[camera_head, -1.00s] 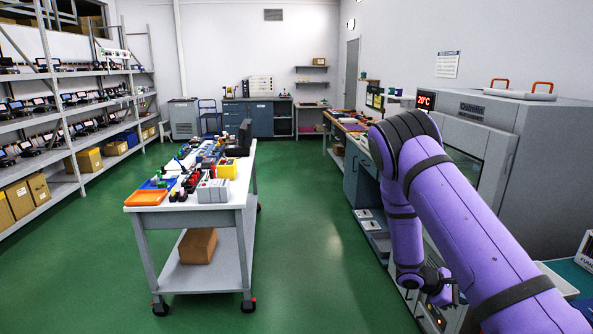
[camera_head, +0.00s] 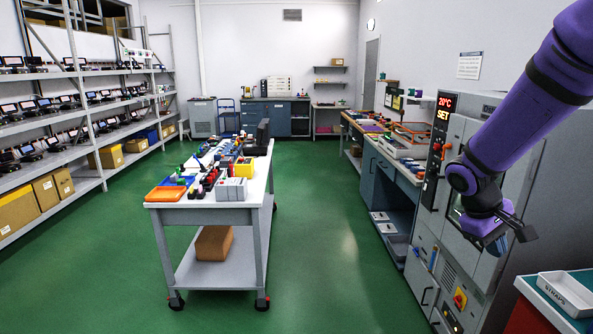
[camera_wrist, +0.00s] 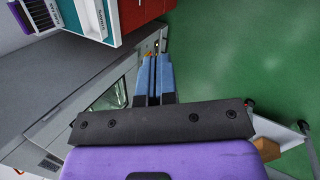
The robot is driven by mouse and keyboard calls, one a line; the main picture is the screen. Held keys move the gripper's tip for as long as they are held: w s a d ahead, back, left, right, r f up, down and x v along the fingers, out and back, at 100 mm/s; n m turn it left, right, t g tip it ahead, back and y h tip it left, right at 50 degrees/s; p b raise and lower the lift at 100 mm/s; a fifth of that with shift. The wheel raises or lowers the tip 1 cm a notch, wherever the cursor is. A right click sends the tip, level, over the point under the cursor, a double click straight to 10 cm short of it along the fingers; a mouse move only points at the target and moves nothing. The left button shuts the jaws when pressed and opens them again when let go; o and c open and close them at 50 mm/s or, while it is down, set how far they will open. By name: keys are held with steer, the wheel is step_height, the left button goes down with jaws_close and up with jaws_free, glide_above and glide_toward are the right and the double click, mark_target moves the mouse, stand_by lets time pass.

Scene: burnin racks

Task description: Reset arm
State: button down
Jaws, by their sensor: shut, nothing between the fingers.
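My purple arm comes in from the upper right of the head view. My gripper (camera_head: 522,232) hangs at its end, in front of the grey chamber cabinet (camera_head: 560,215) and clear of the floor. The wrist view shows the gripper's two blue-grey fingers (camera_wrist: 155,72) side by side, shut, with nothing between them. No object is held.
A grey cart (camera_head: 210,215) with small parts and an orange tray (camera_head: 166,194) stands left of centre. A white box marked STRAPS (camera_head: 567,290) lies at the lower right. Shelves (camera_head: 75,110) line the left wall. Green floor (camera_head: 330,240) is free between cart and cabinets.

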steer(key=s+a+r+m+t+y, duration=0.1)
steer(key=s+a+r+t, duration=0.1)
steer(key=s+r, duration=0.3)
steer(key=s+a+r+m+t+y, duration=0.1)
steer(key=s+a+r+t+y, duration=0.1)
steer(key=s+a+r, duration=0.3)
steer(key=s+a+r+m+t+y, duration=0.1)
steer(key=s+r, duration=0.4)
steer(key=s, duration=0.5)
steer(key=shift+a+r+t+y, duration=0.25)
steer(key=shift+a+t+y, duration=0.45)
steer(key=shift+a, duration=0.65)
